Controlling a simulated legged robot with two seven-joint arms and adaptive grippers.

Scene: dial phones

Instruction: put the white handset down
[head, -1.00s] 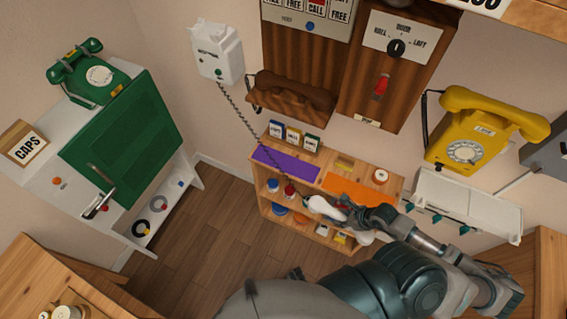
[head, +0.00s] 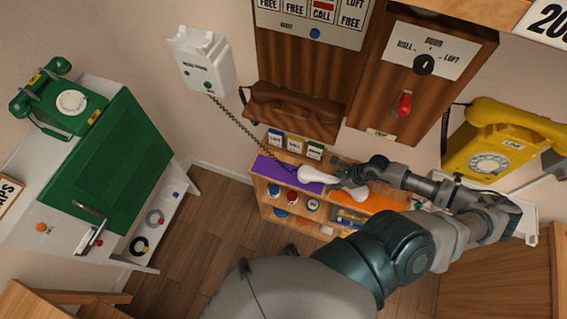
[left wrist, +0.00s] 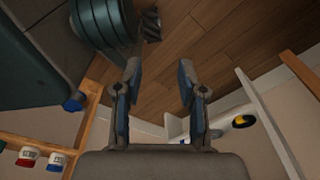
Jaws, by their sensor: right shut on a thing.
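The white handset (head: 316,174) is in my right gripper (head: 346,175), which is shut on it. It is over the right part of the purple mat (head: 272,168) on top of the wooden shelf; I cannot tell whether it touches the mat. The gripper hides part of the handset. A dark coiled cord (head: 240,125) runs from it up to the white wall phone (head: 205,62). My left gripper (left wrist: 157,80) shows in the left wrist view, open and empty, its fingers wide apart over the wooden floor.
The orange mat (head: 357,198) lies right of the purple one. Small labelled boxes (head: 295,144) stand behind the purple mat. A brown handset (head: 293,103) hangs on the wall above. A yellow phone (head: 495,145) is at the right, a green phone (head: 62,100) at the left.

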